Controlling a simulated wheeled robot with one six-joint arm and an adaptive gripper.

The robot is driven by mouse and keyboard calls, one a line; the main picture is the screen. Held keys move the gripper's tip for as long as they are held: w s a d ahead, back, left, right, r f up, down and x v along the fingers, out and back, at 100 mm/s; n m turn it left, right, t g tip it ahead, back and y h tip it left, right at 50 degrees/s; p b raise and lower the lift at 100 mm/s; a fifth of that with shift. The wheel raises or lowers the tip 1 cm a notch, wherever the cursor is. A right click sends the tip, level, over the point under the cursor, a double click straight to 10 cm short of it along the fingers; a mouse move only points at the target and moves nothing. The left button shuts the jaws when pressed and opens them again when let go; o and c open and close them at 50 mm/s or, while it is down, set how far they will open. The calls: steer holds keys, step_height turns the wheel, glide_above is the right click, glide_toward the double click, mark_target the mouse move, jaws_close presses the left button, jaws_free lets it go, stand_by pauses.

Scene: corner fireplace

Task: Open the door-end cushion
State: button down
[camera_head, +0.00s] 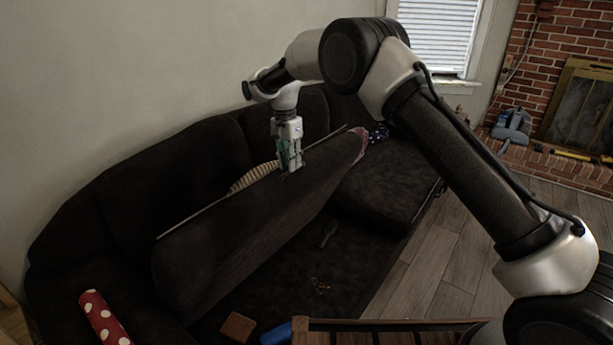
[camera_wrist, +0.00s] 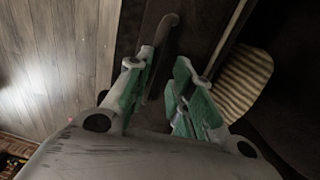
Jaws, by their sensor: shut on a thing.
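A long dark seat cushion (camera_head: 235,240) of the sofa stands tilted up on its edge, with its broad face toward me. The sofa base (camera_head: 365,270) in front of it lies uncovered. My gripper (camera_head: 290,166) points down at the cushion's upper edge, right of its middle. In the wrist view my gripper (camera_wrist: 160,97) has its green-padded fingers on both sides of a dark edge, shut on the cushion. The exact contact is dim and partly hidden by the fingers. Another dark seat cushion (camera_head: 385,185) lies flat at the far right end.
On the base lie a dark small object (camera_head: 328,236), brown bits (camera_head: 320,286) and a brown block (camera_head: 237,327). A blue object (camera_head: 276,334) and a red dotted roll (camera_head: 103,318) are near. A striped item (camera_head: 254,177) is behind the cushion. Wood floor (camera_head: 460,235) is clear at right.

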mark_target(278, 166)
steer(key=shift+w+a, duration=0.45)
steer(key=shift+a, duration=0.3)
steer(key=shift+w+a, duration=0.4)
steer(key=shift+a, duration=0.3)
steer(key=shift+w+a, duration=0.45)
steer(key=shift+a, duration=0.3)
steer(key=c, duration=1)
jaws_free()
steer(key=shift+w+a+f, duration=0.1)
steer(key=shift+w+f, duration=0.05)
steer(key=shift+w, duration=0.05)
